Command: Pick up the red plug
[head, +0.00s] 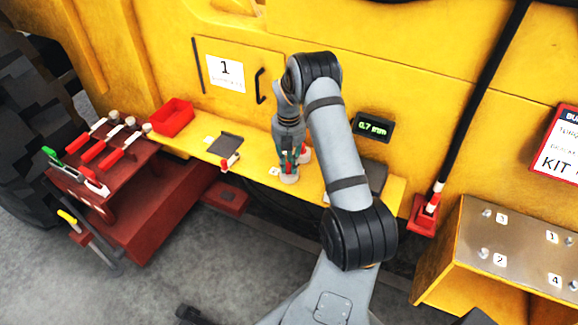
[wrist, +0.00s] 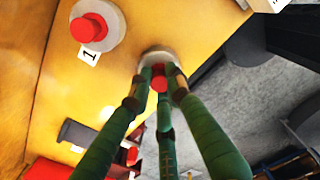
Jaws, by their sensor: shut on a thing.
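My gripper (head: 289,168) points down at the yellow ledge (head: 253,160), below the panel marked 1. In the wrist view its green fingers (wrist: 162,80) are closed around a small red plug (wrist: 159,84). A pale round base (wrist: 160,58) shows right at the fingertips, and in the head view this base (head: 289,179) is just under them. I cannot tell whether the plug is clear of the base. A second red plug (wrist: 88,28) stands on its own pale disc beside a label 1, apart from the fingers. It also shows behind the gripper in the head view (head: 305,155).
A red tray (head: 171,117) and a dark grey plate (head: 226,144) lie left on the ledge. A small display reading 0.7 mm (head: 373,127) is to the right. A dark red stand with tools (head: 100,165) is far left, and a numbered metal plate (head: 520,245) far right.

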